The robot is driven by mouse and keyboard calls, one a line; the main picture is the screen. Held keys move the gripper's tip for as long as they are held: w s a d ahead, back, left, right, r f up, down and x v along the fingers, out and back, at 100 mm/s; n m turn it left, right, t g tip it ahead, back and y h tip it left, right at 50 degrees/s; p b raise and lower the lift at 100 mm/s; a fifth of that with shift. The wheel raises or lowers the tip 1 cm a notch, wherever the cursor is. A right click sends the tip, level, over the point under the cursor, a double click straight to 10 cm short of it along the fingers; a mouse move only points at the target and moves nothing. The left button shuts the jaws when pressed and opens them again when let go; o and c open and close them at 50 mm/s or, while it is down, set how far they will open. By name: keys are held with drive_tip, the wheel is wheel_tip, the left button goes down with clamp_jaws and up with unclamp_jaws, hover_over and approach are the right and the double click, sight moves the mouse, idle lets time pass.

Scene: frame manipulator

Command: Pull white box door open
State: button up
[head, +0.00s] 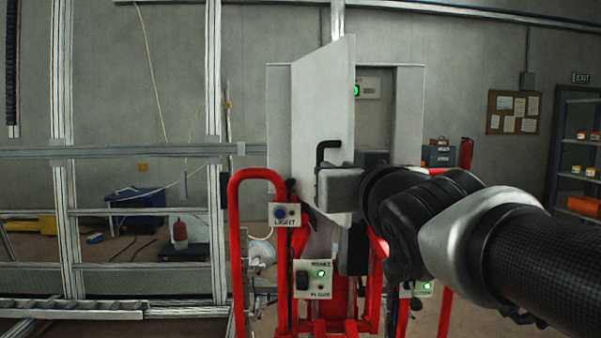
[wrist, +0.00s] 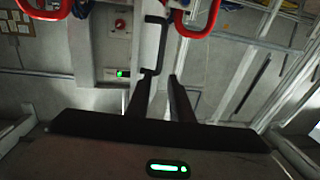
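The white box (head: 279,110) stands in the middle of the head view, and its door (head: 322,95) is swung outward, showing part of the grey interior (head: 374,112). A black bracket-shaped handle (head: 321,154) is on the door's front. My gripper (head: 338,188) is in front of the door's lower part, just below the handle, and hides part of the door. In the wrist view, the two dark fingers (wrist: 160,76) are apart. The handle (wrist: 155,42) lies just past the tips, its end close to the left finger; I cannot tell whether they touch.
Aluminium rails (head: 110,151) run across the left. A shelf (head: 577,150) stands at the far right.

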drive_tip(key=s, duration=0.3)
drive_tip(key=shift+s+d, duration=0.3)
drive_tip(key=shift+s, duration=0.1)
drive_tip(key=shift+f, duration=0.1)
drive_tip(key=s+d+f+m+g+h, duration=0.15)
drive_tip(key=s+f+g, duration=0.3)
drive_tip(key=f, duration=0.45)
drive_tip(key=s+d+f+g, duration=0.2)
drive_tip(key=s+f+g, duration=0.3)
drive_tip(key=f, duration=0.5)
drive_tip(key=s+d+f+g+h, duration=0.1)
drive_tip(key=s+d+f+g, duration=0.15)
drive_tip(key=s+f, duration=0.55)
wheel_tip(320, 180, up, 13)
drive_tip(key=w+p, duration=0.2)
drive_tip(key=p, duration=1.2)
drive_tip(key=shift+a+f, duration=0.1)
